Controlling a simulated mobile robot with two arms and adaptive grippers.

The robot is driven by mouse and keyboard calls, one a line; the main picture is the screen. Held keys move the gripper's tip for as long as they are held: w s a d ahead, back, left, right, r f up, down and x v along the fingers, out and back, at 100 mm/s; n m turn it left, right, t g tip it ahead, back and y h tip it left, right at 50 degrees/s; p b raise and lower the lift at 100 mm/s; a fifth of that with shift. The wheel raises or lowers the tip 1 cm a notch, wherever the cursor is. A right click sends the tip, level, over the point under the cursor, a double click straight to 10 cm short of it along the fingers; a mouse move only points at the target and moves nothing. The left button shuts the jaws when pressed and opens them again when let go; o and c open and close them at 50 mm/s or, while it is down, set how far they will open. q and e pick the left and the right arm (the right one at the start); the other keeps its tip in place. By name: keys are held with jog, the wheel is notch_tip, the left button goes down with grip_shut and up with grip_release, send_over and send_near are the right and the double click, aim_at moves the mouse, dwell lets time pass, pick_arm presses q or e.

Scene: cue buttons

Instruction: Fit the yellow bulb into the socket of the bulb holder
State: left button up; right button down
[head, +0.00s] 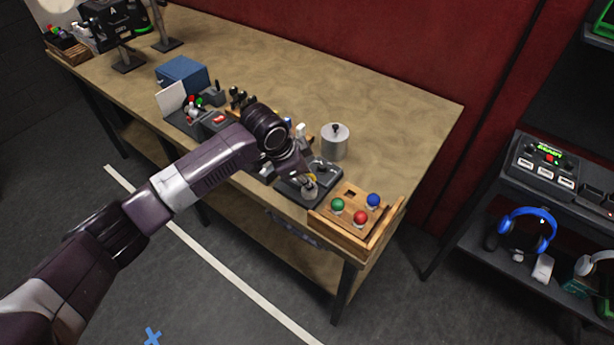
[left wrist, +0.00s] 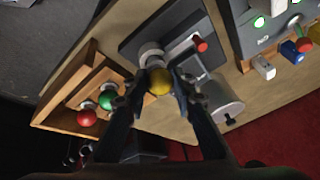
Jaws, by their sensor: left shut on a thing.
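The yellow bulb (left wrist: 159,81) is between the fingertips of my left gripper (left wrist: 157,84), which is shut on it. It also shows as a small yellow spot in the head view (head: 312,177). The bulb holder (left wrist: 134,44) is a dark plate with a pale round socket (left wrist: 150,54) and a red-tipped lever. The bulb is right at the socket, lined up closely with it in the wrist view. I cannot tell whether its base is inside, since the bulb and fingers hide the socket mouth. My right gripper is in neither view.
A wooden tray (head: 318,217) with green (head: 337,204), red (head: 360,217) and blue (head: 373,200) bulbs stands beside the holder at the table's front corner. A grey metal cylinder (head: 335,142) stands behind the holder. The back right of the table is clear.

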pick_arm(q)
jog(key=shift+f, duration=0.5)
jog(key=o, duration=1)
jog(key=shift+o, duration=0.9)
notch_tip(320, 180, up, 7)
jog(key=p, duration=0.7)
